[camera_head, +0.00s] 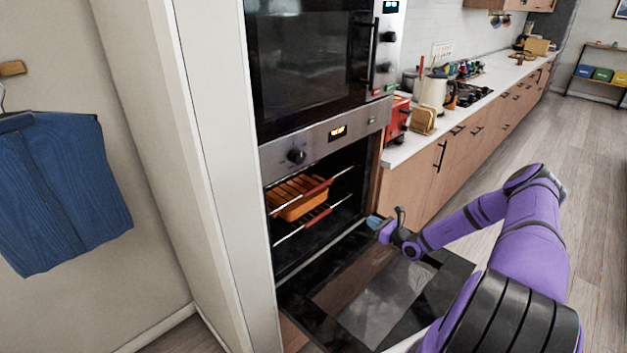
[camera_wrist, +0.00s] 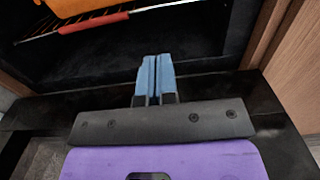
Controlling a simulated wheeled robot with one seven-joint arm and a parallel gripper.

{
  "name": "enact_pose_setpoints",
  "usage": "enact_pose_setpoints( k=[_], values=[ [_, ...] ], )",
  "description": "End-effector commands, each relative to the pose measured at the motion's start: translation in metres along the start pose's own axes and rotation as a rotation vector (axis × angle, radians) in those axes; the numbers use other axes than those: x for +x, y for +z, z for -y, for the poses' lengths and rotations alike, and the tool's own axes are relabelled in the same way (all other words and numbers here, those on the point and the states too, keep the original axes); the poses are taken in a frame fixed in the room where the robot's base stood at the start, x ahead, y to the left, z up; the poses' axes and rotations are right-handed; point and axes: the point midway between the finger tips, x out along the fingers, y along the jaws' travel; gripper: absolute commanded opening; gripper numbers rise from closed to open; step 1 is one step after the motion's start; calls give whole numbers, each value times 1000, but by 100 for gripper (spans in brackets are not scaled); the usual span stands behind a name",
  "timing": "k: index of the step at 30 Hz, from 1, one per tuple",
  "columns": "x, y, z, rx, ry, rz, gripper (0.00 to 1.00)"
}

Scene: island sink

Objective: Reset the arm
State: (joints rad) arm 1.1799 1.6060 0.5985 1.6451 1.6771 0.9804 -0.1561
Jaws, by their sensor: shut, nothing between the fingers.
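My purple arm reaches from the lower right across the open oven door in the head view. My gripper (camera_head: 376,222) is at the right side of the oven opening, above the inner end of the lowered door (camera_head: 375,295). In the wrist view the blue fingers of my gripper (camera_wrist: 156,72) are together with nothing between them, pointing toward the dark oven interior. An orange dish (camera_head: 296,197) sits on a rack inside the oven (camera_head: 317,158). Its edge also shows in the wrist view (camera_wrist: 75,6).
The oven door hangs open and flat below my arm. A second dark oven (camera_head: 310,60) is above. A counter with a red toaster (camera_head: 396,119) and a kettle (camera_head: 433,92) runs along the right. Open wooden floor (camera_head: 600,200) lies at the right. A blue garment (camera_head: 62,190) hangs at left.

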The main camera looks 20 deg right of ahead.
Motion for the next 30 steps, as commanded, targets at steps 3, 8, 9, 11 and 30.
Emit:
enact_pose_setpoints(
  k=[3,8,9,11,30],
  values=[
    [0,0,0,-1,1,0,0],
    [5,15,-4,-39,46,-5,0],
    [9,23,-7,-61,73,-8,0],
    [14,38,-13,-103,125,-15,0],
    [44,224,-124,-662,780,-114,0]
  ],
)
